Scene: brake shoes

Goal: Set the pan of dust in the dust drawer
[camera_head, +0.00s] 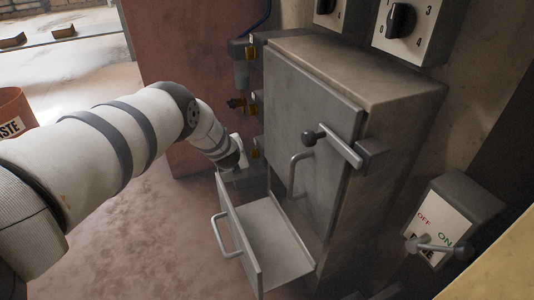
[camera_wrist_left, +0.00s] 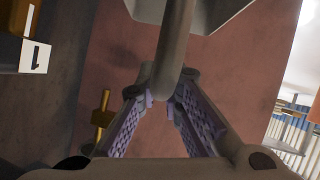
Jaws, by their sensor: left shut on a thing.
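The dust drawer (camera_head: 270,240) is pulled out at the foot of the grey cabinet, its front panel and bar handle facing left. Its visible floor is pale and looks bare. My left gripper (camera_head: 238,163) is behind the drawer, beside the cabinet's left side, and is partly hidden by its own wrist. In the left wrist view my left gripper (camera_wrist_left: 161,108) is shut on the grey bar handle (camera_wrist_left: 171,60) of a pale pan (camera_wrist_left: 190,12), cut off by the top edge. The pan's contents are hidden from that view. My right gripper is in neither view.
The cabinet door (camera_head: 308,140) above the drawer is shut, with a lever latch (camera_head: 335,145) sticking out. Brass valves (camera_head: 250,100) line the wall left of the cabinet. A switch box (camera_head: 440,220) is at right. A red waste bin (camera_head: 12,110) stands far left.

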